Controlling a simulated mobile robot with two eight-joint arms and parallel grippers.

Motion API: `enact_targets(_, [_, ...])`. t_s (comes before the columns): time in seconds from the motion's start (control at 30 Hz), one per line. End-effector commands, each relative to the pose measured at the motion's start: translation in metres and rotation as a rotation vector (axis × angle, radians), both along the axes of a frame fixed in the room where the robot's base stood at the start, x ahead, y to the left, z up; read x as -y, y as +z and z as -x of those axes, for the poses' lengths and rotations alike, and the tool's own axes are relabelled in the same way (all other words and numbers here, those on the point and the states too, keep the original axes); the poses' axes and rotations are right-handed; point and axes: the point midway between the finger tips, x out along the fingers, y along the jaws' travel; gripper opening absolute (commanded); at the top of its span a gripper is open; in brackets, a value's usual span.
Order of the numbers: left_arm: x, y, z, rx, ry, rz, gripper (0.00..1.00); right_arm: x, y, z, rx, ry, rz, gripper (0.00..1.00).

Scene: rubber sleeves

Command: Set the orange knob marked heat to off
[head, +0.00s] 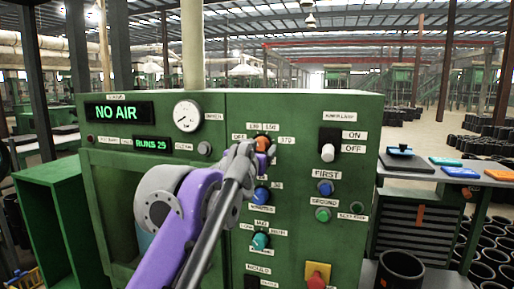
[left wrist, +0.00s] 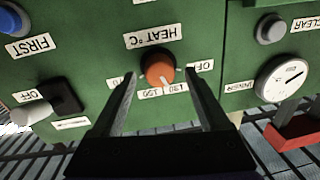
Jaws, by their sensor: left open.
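The orange heat knob (head: 262,143) is on the upper part of the green panel, with an OFF label on its left and number labels above and to its right. The left wrist view shows the knob (left wrist: 158,68) upside down, with its HEAT °C plate. Its white mark seems to face the two middle number labels, away from OFF; I cannot tell exactly which number. My left gripper (left wrist: 161,78) is open, its fingers on either side of the knob, with no clear contact. In the head view the left gripper (head: 258,160) partly covers the knob's lower side. My right gripper is not in view.
Below are a blue knob (head: 260,195) and a teal knob (head: 260,241). To the right are a lever switch (head: 328,152), a blue button (head: 325,188), a green button (head: 322,214) and a red button (head: 317,281). A pressure gauge (head: 187,115) is at upper left.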

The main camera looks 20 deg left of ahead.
Motion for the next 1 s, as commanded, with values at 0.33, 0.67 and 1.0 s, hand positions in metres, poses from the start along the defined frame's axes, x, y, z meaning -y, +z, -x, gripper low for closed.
enact_targets(0.33, [-0.0002, -0.0004, -0.0022, 0.000, 0.000, 0.000, 0.69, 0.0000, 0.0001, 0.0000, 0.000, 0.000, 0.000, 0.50])
enact_targets(0.67, [-0.0002, -0.0003, -0.0020, 0.000, 0.000, 0.000, 0.10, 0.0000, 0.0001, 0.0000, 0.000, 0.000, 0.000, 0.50])
enact_targets(1.0, [-0.0003, 0.0007, -0.0018, -0.001, 0.000, 0.022, 0.00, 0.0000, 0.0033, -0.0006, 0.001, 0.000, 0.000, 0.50])
